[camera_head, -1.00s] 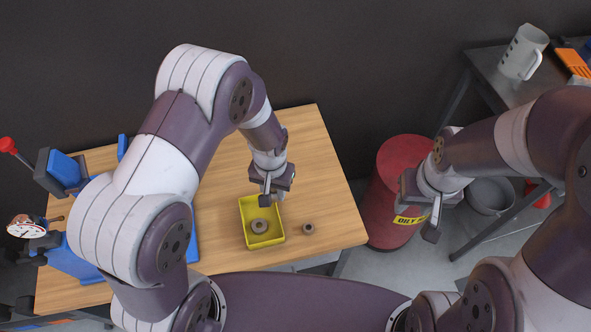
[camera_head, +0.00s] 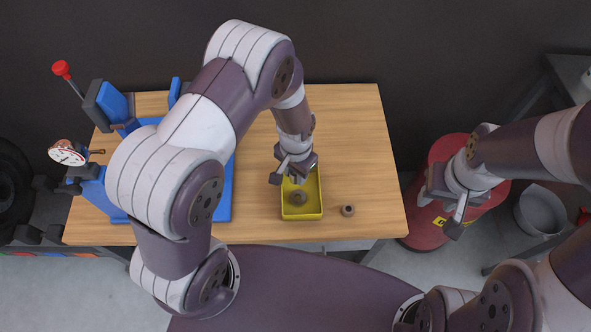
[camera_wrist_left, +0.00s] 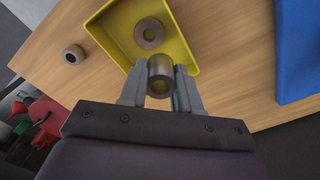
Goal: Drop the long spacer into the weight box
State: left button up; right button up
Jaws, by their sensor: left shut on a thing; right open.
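The weight box, a yellow open tray (camera_head: 302,215), sits on the wooden table; it also shows in the left wrist view (camera_wrist_left: 190,50). A grey ring-shaped spacer (camera_head: 298,198) lies inside it, also in the wrist view (camera_wrist_left: 149,33). My left gripper (camera_head: 294,176) is over the box's far side. In the wrist view its fingers (camera_wrist_left: 160,88) are shut on a hollow metal cylinder, the long spacer (camera_wrist_left: 161,70), above or near the box's edge; the height is unclear. My right gripper (camera_head: 447,207) is open and empty, off the table's right side.
Another small ring spacer (camera_head: 347,210) lies on the table (camera_head: 350,130) right of the box. A blue fixture (camera_head: 220,190) with a dial gauge (camera_head: 67,153) stands at the left. A red drum (camera_head: 418,227) stands right of the table.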

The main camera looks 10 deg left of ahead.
pick_arm(q)
jog(key=o, duration=1.1)
jog(key=shift+r, duration=0.1)
notch_tip(320, 180, up, 13)
jog(key=shift+f, duration=0.15)
jog(key=s+a+r+n, duration=0.1)
jog(key=s+a, duration=0.1)
jog(key=s, duration=0.1)
jog(key=s+a+r+n+t, duration=0.1)
jog(key=s+a+r+n, duration=0.1)
jog(key=a, duration=0.1)
jog(key=s+a+r+n, duration=0.2)
jog(key=s, duration=0.1)
jog(key=shift+s+a+r, duration=0.2)
jog(key=shift+s+r, duration=0.05)
jog(key=shift+s, duration=0.1)
